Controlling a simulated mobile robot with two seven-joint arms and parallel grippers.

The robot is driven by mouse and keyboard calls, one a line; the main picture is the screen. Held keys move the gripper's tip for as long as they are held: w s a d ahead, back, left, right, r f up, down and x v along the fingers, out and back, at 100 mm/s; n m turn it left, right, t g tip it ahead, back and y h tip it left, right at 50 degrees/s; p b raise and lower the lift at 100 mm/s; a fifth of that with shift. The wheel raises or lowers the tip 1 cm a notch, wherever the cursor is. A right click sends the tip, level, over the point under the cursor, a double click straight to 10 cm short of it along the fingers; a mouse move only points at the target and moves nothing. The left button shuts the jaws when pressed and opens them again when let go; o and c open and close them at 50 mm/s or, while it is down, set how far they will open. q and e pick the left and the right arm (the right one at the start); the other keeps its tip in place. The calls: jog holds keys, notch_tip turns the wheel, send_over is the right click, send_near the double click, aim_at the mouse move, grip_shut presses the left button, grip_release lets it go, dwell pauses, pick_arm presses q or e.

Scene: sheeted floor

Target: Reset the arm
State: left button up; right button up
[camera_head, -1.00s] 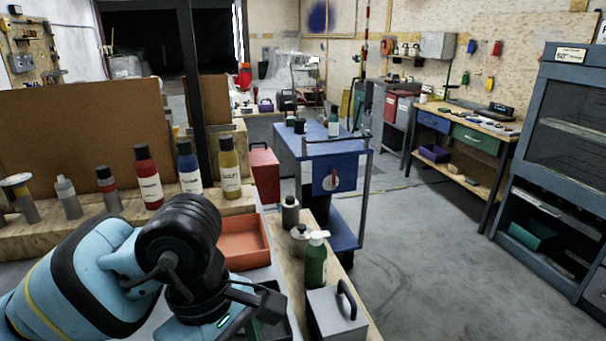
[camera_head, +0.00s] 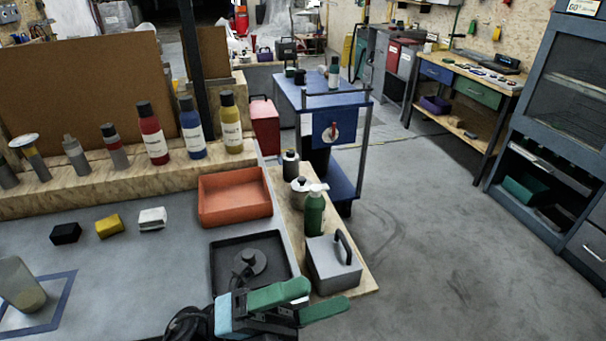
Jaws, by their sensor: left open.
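My left gripper (camera_head: 312,300) is at the bottom middle of the head view, with two green fingers pointing right. The fingers are apart with nothing between them. It is in front of the grey box with a black handle (camera_head: 332,264) and the black tray (camera_head: 248,262), which holds a dark round piece. Most of my left arm is out of the picture below. My right gripper is not in view.
An orange bin (camera_head: 235,197) and a green pump bottle (camera_head: 314,212) stand behind. Red, blue and yellow bottles (camera_head: 233,124) line a wooden ledge. Open floor (camera_head: 440,260) lies right.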

pick_arm(q)
jog(key=w+a+f+n+t+y+p, duration=0.1)
jog(key=a+f+n+t+y, duration=0.75)
jog(key=n, duration=0.65)
jog(key=w+a+f+n+t+y+p, duration=0.1)
jog(key=a+f+n+t+y, duration=0.4)
jog(key=f+n+t+y, duration=0.6)
jog(key=s+a+f+n+g+y, duration=0.1)
jog(key=s+a+f+n+g, duration=0.1)
jog(key=s+f, duration=0.3)
jog(key=s+a+f+n+g+y, duration=0.1)
jog(key=s+a+f+n+g, duration=0.2)
jog(key=s+f+n+g, duration=0.2)
jog(key=s+a+f+n+g+y+p, duration=0.1)
jog(key=s+a+f+n+g, duration=0.1)
jog(key=s+f, duration=0.5)
jog(key=shift+s+a+f+n+g, duration=0.3)
jog(key=shift+s+n+g, duration=0.4)
jog(key=shift+n+g, duration=0.3)
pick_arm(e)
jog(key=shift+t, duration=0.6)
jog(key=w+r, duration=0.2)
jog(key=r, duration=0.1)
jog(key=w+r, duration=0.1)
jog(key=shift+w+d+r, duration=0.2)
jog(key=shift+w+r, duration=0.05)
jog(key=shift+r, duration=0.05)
